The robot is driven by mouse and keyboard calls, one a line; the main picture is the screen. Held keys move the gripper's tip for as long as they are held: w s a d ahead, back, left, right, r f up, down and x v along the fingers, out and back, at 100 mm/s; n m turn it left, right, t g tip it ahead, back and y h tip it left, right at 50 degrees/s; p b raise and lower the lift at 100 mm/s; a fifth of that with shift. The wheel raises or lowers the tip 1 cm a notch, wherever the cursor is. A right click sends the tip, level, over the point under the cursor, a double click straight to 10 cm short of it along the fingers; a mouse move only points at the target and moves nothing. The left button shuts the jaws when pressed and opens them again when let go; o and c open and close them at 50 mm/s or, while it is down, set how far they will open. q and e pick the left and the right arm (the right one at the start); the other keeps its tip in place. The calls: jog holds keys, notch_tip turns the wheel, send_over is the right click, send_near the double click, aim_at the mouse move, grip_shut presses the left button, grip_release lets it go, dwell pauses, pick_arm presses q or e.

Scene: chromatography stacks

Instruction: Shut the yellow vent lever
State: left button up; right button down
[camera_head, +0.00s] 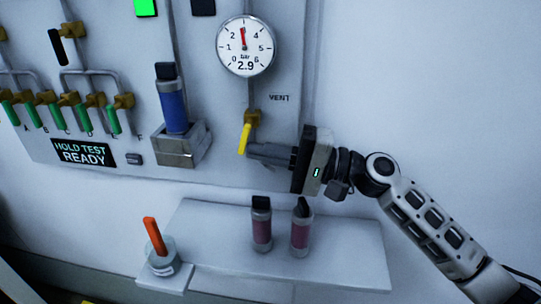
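The yellow vent lever (244,139) hangs down from a brass valve (252,117) under the gauge, near the VENT label (279,98). It points downward, its lower end tilted slightly left. My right gripper (253,151) reaches in from the right. Its fingers lie close together, with no gap showing between them, and their tips are at the right side of the lever's lower end. I cannot tell whether they touch it. My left gripper is not in view.
The gauge (246,46) reads 2.9 bar. A display (83,152) reads HOLD TEST READY. A blue column (173,108) stands in a grey holder (181,146). Below, a shelf (346,250) carries two dark-capped reddish columns (262,225) (301,228). An orange stick stands in a cup (160,254).

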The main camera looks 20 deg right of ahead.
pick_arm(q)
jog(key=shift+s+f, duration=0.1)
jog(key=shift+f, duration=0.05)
pick_arm(e)
jog(key=shift+w+a+f, duration=0.15)
jog(key=shift+a+f, duration=0.05)
jog(key=shift+a, duration=0.15)
pick_arm(q)
jog(key=shift+b, duration=0.35)
pick_arm(e)
jog(key=shift+w+a, duration=0.1)
jog(key=shift+a, duration=0.05)
pick_arm(q)
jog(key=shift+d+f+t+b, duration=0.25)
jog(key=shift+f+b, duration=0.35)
jog(key=shift+b, duration=1.25)
pick_arm(e)
jog(key=v, duration=1.6)
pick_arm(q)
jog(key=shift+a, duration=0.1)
